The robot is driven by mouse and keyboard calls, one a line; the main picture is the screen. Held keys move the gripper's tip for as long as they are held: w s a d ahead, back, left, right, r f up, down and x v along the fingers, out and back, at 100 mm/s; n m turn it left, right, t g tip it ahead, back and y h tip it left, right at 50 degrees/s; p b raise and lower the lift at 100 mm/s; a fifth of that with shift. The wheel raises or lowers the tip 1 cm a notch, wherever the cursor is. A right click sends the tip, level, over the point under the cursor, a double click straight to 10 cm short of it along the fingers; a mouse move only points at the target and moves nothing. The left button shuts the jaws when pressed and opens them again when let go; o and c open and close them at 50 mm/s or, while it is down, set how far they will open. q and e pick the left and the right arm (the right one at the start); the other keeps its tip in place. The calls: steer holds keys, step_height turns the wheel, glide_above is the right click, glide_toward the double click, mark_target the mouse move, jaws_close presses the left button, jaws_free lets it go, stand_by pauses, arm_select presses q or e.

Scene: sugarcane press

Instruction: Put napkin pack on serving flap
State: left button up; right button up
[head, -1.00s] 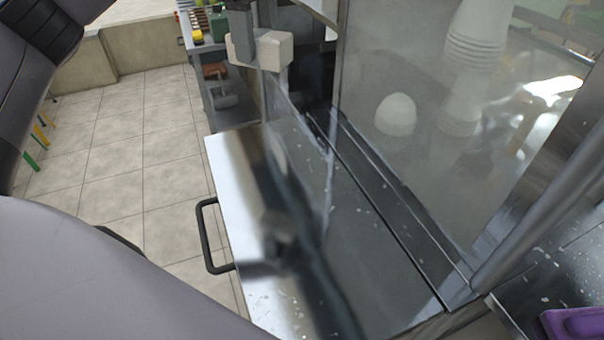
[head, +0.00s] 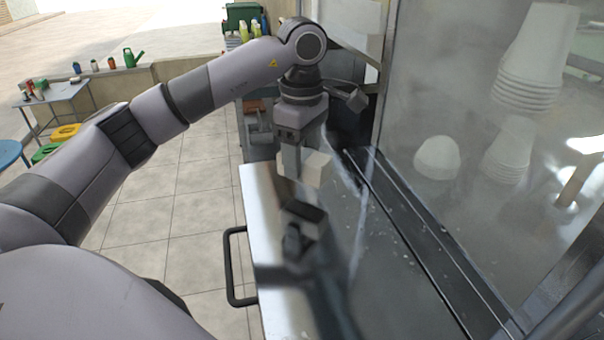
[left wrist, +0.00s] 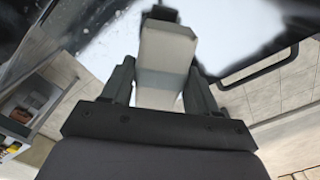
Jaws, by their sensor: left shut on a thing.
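The napkin pack (head: 317,169) is a small cream-white block. My left gripper (head: 303,163) is shut on it and points down. In the left wrist view the pack (left wrist: 165,60) sits between the two dark fingers of my left gripper (left wrist: 160,85). The serving flap (head: 262,215) is a shiny metal shelf with a black handle on its left edge. The pack is over the flap, and a gap shows between it and its reflection in the metal. The flap (left wrist: 225,30) also fills the top of the left wrist view. My right gripper is not in view.
A glass pane (head: 415,90) stands along the right, with stacked white cups (head: 535,55) behind it. A black handle (head: 232,268) sticks out from the flap's left side. A blue-grey table (head: 55,92) and stools stand far left. The near part of the flap is clear.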

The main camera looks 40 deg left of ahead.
mark_target(302, 174)
arm_select(q)
steer(key=shift+f, duration=2)
steer(key=shift+f, duration=0.1)
steer(key=shift+f, duration=0.15)
steer(key=o, duration=1.1)
steer(key=shift+r, duration=0.2)
step_height(302, 174, up, 12)
steer(key=shift+r+p, duration=0.1)
steer(key=shift+p, duration=0.55)
